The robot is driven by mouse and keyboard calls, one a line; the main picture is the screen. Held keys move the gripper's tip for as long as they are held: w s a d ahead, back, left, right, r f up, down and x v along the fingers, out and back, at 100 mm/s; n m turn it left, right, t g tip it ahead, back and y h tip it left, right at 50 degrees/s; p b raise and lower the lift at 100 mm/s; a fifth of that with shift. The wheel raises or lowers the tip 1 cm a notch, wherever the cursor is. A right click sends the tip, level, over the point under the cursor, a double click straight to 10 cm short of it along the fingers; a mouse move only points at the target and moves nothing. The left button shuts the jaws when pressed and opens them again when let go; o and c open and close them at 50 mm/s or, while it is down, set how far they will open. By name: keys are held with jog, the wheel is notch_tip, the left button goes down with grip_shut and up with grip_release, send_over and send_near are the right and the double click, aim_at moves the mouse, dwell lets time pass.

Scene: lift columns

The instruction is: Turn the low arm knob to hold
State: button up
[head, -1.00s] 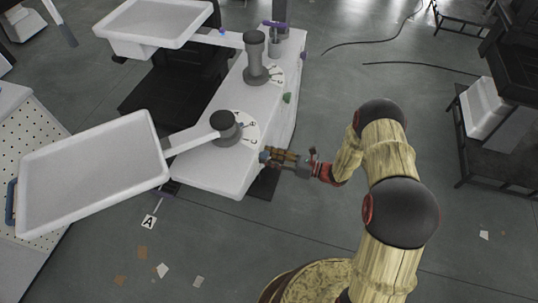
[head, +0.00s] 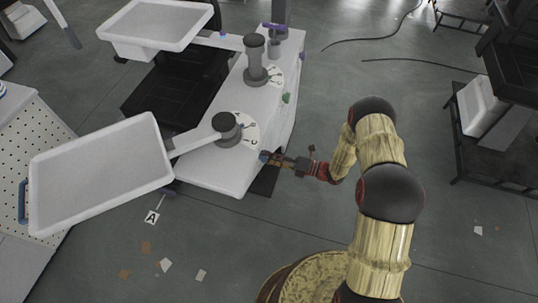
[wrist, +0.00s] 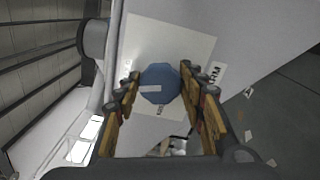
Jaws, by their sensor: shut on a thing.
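The low arm knob is a blue octagonal knob (wrist: 160,84) with a white stripe across it, on a white square plate (wrist: 150,38) in the wrist view. The stripe runs from the knob's middle toward the left of the picture. My gripper (wrist: 160,78) is shut on the knob, one finger on each side. In the head view my gripper (head: 272,159) is at the right side of the white column base, and the knob is mostly hidden.
The low arm (head: 196,140) carries a white tray (head: 42,163) from a grey pivot (head: 228,128). A second tray (head: 112,42) hangs from a taller post (head: 256,60) behind. A pegboard cart (head: 22,120) stands left.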

jog(key=shift+m+p, duration=0.35)
jog(key=shift+m, duration=1.25)
jog(key=shift+f, duration=0.1)
jog(key=o, duration=1.1)
jog(key=v, duration=1.2)
